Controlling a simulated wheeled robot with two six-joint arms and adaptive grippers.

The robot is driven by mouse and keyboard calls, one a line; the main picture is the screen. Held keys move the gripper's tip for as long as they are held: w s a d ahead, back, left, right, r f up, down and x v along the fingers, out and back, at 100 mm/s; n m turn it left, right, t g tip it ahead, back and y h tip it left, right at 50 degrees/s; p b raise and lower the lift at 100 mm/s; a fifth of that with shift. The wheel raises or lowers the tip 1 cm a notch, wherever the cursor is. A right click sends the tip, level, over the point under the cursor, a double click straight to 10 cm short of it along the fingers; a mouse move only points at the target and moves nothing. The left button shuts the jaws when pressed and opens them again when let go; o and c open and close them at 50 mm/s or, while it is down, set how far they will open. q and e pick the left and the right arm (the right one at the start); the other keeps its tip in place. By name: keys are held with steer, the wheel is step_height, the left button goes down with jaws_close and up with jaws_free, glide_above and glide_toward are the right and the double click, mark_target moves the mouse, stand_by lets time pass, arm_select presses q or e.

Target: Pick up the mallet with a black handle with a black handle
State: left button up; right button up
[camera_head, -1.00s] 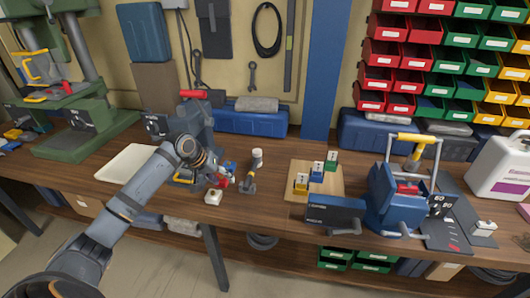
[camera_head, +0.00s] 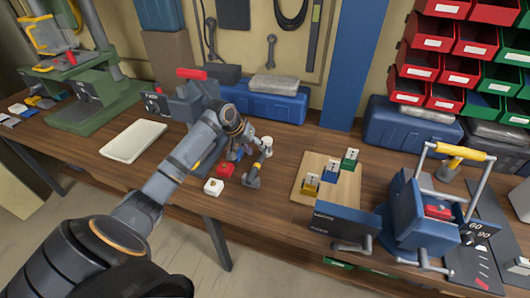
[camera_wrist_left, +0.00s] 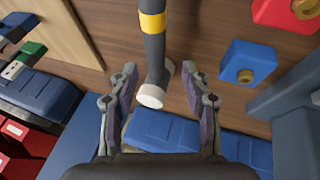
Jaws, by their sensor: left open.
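The mallet (camera_head: 257,166) lies on the wooden bench, with a black handle, a yellow band and a pale end. In the left wrist view, its dark handle with the yellow band (camera_wrist_left: 153,23) runs down from the top edge to the pale-faced end. My left gripper (camera_head: 243,152) is just left of the mallet in the head view. In the left wrist view my left gripper (camera_wrist_left: 160,74) is open, with the mallet's pale-faced end between its fingers in the picture. The fingers look apart from it; how high they are above it is unclear. My right gripper is not in view.
A red block (camera_head: 225,170) and a white block (camera_head: 213,187) lie left of the mallet; a blue block (camera_wrist_left: 247,62) shows in the wrist view. A wooden board (camera_head: 345,186) with coloured pieces stands to the right. Blue cases (camera_head: 262,106) stand behind.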

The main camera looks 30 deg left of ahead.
mark_target(262, 155)
arm_select(q)
steer(key=x, duration=0.5)
steer(key=shift+w+d+r, duration=0.1)
steer(key=shift+w+d, duration=0.15)
steer(key=shift+w, duration=0.05)
steer(key=shift+s+r, duration=0.1)
steer(key=shift+s, duration=0.05)
jaws_close()
